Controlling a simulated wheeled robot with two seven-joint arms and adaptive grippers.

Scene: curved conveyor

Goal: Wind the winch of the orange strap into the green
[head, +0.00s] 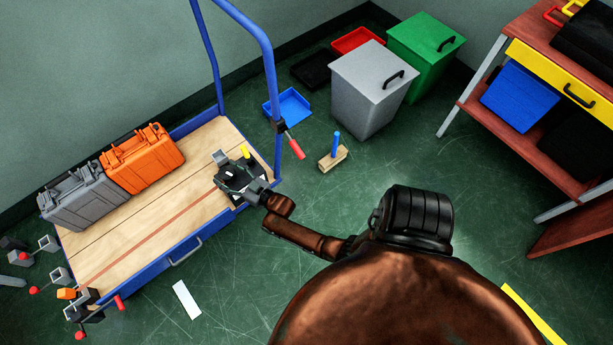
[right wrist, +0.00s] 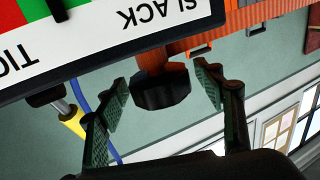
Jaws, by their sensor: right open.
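The orange strap (head: 150,251) shows in the head view as a thin reddish band across the wooden deck. The dark winch (head: 232,178) sits at its upper right end, partly hidden by my right arm. In the right wrist view a white gauge plate (right wrist: 100,45) shows upside down, with "SLACK", part of another word, and green and red fields. A black pointer (right wrist: 57,9) shows at its cut-off edge. My right gripper (right wrist: 161,88) is open, with a black faceted knob (right wrist: 161,91) between its fingers, apart from both. My left gripper is not in view.
The blue-framed cart (head: 192,246) carries a grey case (head: 82,197) and an orange case (head: 143,160). Several red-ended handles stand at its lower left. Grey (head: 366,97) and green (head: 424,48) bins stand behind, and a workbench is at right. A yellow-handled part (right wrist: 72,121) is near my fingers.

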